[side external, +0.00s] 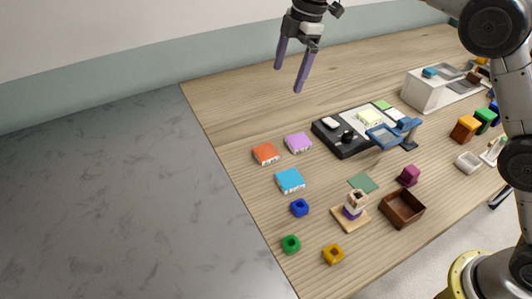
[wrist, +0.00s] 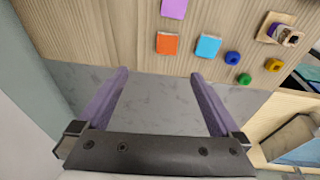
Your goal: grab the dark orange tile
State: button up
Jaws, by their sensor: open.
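The dark orange tile (side external: 265,153) lies flat near the table's left edge in the side external view, beside a purple tile (side external: 298,142) and a light blue tile (side external: 290,180). In the wrist view the dark orange tile (wrist: 167,44) lies beyond my fingertips, between the purple tile (wrist: 174,8) and the light blue tile (wrist: 208,46). My gripper (side external: 287,78) is open and empty, high above the table and well apart from the tile. Its purple fingers also show in the wrist view (wrist: 158,75). Nothing hides the tile.
Blue (side external: 299,207), green (side external: 291,244) and yellow (side external: 333,254) blocks lie towards the near edge. A black tray (side external: 345,149) and a blue stand (side external: 384,136) are right of the tiles. A brown box (side external: 402,208) stands farther right. The wood behind the tiles is clear.

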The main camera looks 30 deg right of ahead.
jog(key=g, duration=0.1)
send_over(266, 151)
jog(key=d, duration=0.1)
notch_tip(266, 151, down, 16)
jog(key=shift+d+r, duration=0.15)
jog(key=shift+a+f, duration=0.2)
jog(key=shift+f, duration=0.85)
jog(key=shift+a+f, duration=0.2)
jog(key=shift+f, duration=0.85)
jog(key=shift+a+f, duration=0.2)
jog(key=shift+f, duration=0.85)
jog(key=shift+c, duration=0.2)
jog(key=c, duration=1.4)
